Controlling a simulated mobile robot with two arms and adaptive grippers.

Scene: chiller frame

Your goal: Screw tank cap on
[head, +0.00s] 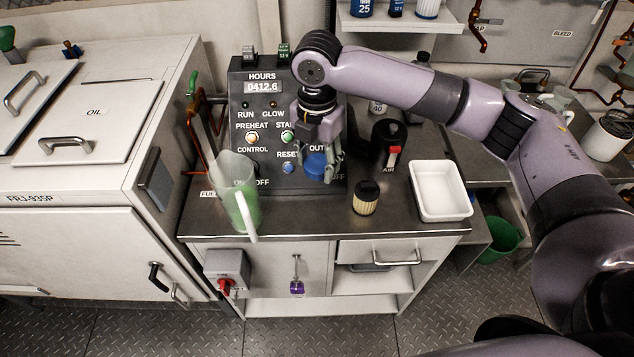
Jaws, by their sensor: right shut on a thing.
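A round blue cap (315,166) is at the front of the control panel, low on its right side. My right gripper (322,168) points down from above and is shut on the blue cap. The gripper's fingers partly cover the cap and the panel behind it. I cannot tell whether the cap touches the worktop or a neck below it. No tank opening is clearly visible. My left gripper is not in view.
The control panel (262,108) stands behind the worktop (300,214). A jug with green liquid (240,195) stands left. A pleated filter (365,198), a black housing with a red latch (385,143) and a white tray (440,192) are right. A green bucket (500,240) is lower right.

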